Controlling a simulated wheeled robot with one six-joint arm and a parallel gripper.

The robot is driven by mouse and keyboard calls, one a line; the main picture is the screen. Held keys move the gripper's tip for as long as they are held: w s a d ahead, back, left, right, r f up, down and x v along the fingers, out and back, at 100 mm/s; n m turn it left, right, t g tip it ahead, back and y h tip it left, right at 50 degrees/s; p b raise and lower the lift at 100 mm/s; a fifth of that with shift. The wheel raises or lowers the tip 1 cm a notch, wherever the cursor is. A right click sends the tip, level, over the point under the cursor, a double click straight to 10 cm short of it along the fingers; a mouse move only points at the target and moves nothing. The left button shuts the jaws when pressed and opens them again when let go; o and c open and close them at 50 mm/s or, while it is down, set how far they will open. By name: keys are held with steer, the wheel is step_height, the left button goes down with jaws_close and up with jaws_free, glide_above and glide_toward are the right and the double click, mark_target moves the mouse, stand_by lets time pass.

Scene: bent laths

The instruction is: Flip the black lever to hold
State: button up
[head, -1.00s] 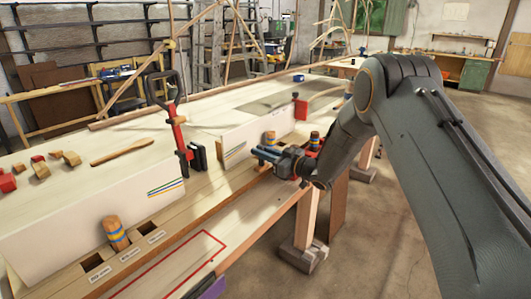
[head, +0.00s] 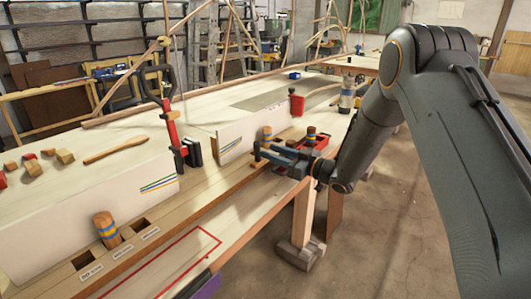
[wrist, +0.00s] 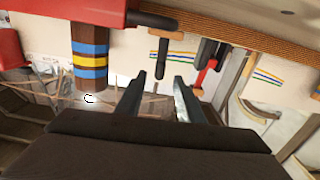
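In the wrist view a short black lever (wrist: 160,58) hangs from a wooden piece at the pale bench face, beyond and roughly between my fingertips. I cannot pick this lever out in the head view. My gripper (wrist: 157,82) is open, with two dark fingers apart and nothing between them. In the head view my gripper (head: 259,153) reaches left over the bench's front edge, close by a banded wooden peg and the red tray. Whether a finger touches the lever cannot be told. The slot labels are too small to read.
The red tray (head: 322,142) is just beyond my gripper, with a dark banded peg (wrist: 90,58) close by. A red clamp (head: 172,125) with a black handle stands upright left on the bench (head: 190,212). Wooden blocks and another banded peg (head: 107,230) are farther left.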

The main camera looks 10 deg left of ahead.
steer(key=shift+s+d, duration=0.15)
steer(key=shift+d, duration=0.2)
